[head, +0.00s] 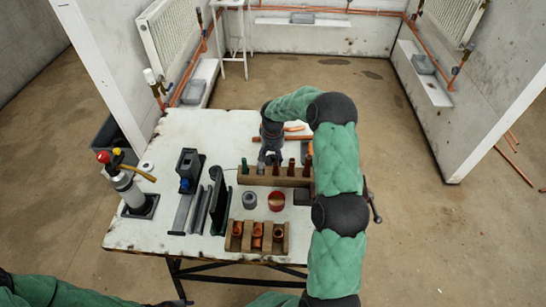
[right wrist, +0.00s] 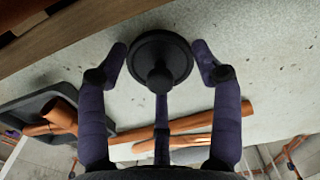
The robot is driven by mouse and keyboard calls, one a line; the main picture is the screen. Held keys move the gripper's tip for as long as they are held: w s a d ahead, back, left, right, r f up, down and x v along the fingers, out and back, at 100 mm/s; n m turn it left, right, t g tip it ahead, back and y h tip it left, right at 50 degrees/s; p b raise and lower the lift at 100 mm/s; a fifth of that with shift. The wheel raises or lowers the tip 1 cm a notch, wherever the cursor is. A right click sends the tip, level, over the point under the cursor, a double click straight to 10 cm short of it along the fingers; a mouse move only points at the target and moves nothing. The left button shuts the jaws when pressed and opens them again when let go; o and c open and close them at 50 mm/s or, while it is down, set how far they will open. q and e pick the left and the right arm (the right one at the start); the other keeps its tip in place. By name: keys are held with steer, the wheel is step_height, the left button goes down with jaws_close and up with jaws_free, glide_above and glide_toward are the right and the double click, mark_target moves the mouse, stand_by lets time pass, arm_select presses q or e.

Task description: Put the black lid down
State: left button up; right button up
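The black lid (right wrist: 160,58), round with a knob in its middle, shows in the right wrist view with the knob toward the camera. The fingers of my right gripper (right wrist: 160,62) sit around its rim, close against it on both sides, with a third finger below the knob. In the head view my right gripper (head: 269,157) is over the back of the white table, behind the wooden rack, and the lid cannot be made out there. Whether the lid touches the table is hard to tell. My left gripper is not seen; only green sleeve shows at the bottom left.
Copper pipes (right wrist: 185,124) lie beside the gripper. Bare table shows at the back left.

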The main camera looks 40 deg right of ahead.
mark_target(273, 156)
steer(key=o, duration=0.4)
step_height(273, 156, up, 12)
steer(key=p, duration=0.3)
steer(key=shift+r, duration=0.15)
stand_by(0.5)
